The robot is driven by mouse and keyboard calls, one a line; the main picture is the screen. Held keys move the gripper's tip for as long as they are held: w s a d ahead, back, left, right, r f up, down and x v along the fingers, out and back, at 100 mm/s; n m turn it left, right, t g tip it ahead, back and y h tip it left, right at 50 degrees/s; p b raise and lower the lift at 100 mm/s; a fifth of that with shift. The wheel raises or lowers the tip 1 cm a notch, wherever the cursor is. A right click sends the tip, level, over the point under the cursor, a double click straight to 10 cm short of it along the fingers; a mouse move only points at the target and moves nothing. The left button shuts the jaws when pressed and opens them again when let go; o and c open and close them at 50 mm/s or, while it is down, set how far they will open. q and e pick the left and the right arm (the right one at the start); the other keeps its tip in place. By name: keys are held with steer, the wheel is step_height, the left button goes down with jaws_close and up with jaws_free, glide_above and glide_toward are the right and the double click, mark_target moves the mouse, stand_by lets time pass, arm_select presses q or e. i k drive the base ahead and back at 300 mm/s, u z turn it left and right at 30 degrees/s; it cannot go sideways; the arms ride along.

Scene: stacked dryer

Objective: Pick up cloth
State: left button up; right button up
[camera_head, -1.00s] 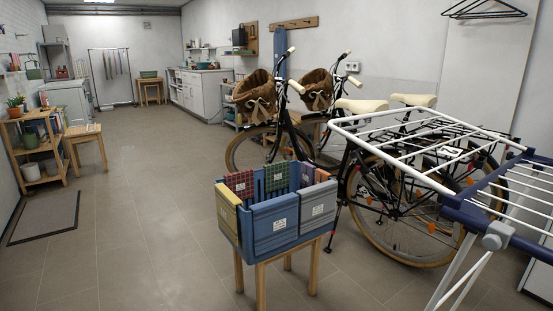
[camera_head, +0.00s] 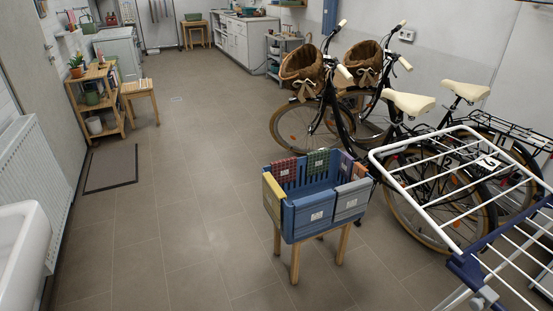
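Several folded cloths hang over the walls of a blue crate on wooden legs (camera_head: 292,202) in the head view. A blue cloth with a white label (camera_head: 312,214) and a grey-blue one (camera_head: 352,200) hang on the front. A yellow cloth (camera_head: 273,190) is at the left side. A red checked cloth (camera_head: 284,169) and a green checked cloth (camera_head: 318,161) hang at the back, with a purple one (camera_head: 345,164) at the right rear. Neither of my grippers shows.
A white and blue drying rack (camera_head: 470,252) stands at the right, close to the crate. Two bicycles (camera_head: 415,185) are behind it. A white basin (camera_head: 22,250) and radiator (camera_head: 35,165) line the left. The floor left of the crate (camera_head: 170,235) is clear.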

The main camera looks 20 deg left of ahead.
mark_target(318, 161)
steer(key=u, duration=1.6)
steer(key=i, duration=3.15)
steer(key=z, duration=2.65)
